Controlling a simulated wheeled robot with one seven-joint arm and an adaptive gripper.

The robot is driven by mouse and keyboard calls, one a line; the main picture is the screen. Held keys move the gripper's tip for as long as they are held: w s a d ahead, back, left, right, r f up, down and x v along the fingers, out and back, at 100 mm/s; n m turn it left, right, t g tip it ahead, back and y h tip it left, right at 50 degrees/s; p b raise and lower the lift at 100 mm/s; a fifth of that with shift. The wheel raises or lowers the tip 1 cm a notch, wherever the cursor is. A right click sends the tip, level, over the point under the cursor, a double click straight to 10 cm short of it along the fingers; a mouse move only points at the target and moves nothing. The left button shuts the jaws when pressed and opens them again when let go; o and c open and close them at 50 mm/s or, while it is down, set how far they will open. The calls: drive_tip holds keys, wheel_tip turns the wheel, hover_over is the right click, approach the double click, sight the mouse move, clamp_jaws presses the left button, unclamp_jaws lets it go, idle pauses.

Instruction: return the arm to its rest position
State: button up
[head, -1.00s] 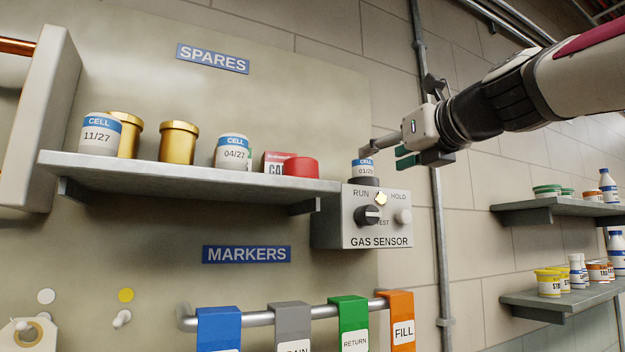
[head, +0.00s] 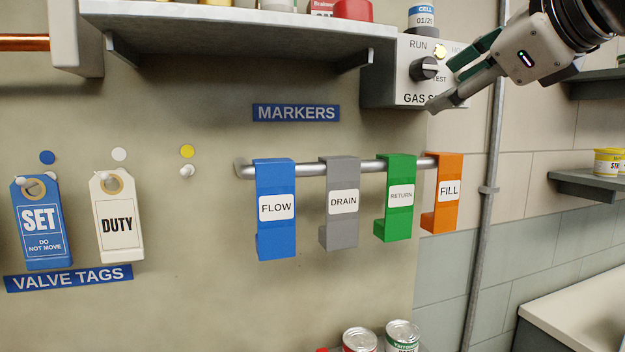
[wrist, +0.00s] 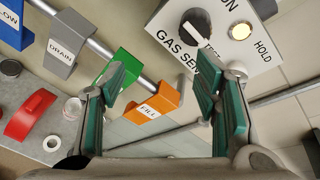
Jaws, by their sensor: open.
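My gripper (head: 455,84) is in the upper right of the head view, in front of the gas sensor box (head: 383,77). Its green-padded fingers are apart in the wrist view (wrist: 165,100), with nothing between them. The sensor's dark knob (head: 425,68) and lit yellow lamp (head: 440,51) show just left of the gripper. A cell marked 01/25 (head: 422,18) stands on top of the box, apart from the fingers. The gripper covers part of the box's lettering.
Blue FLOW (head: 276,235), grey DRAIN (head: 341,230), green RETURN (head: 398,222) and orange FILL (head: 445,190) markers hang on a rail below. A shelf (head: 240,30) is at upper left. A vertical pipe (head: 484,230) runs at right. Cans (head: 402,338) stand at the bottom.

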drive_tip(key=s+f+n+g+h, duration=0.1)
drive_tip(key=s+f+n+g, duration=0.2)
drive_tip(key=s+f+n, duration=0.3)
drive_tip(key=s+f+n+g+h, duration=0.2)
drive_tip(key=s+f+n, duration=0.4)
drive_tip(key=f+n, duration=0.4)
drive_tip(key=s+f+n+g+h, duration=0.1)
drive_tip(key=s+f+n+g, duration=0.2)
drive_tip(key=f, duration=1.4)
drive_tip(key=s+n, duration=0.3)
drive_tip(key=n, duration=0.2)
drive_tip(key=shift+s+d+f+g, duration=0.2)
drive_tip(key=shift+d+g, duration=0.1)
drive_tip(key=shift+g, duration=0.1)
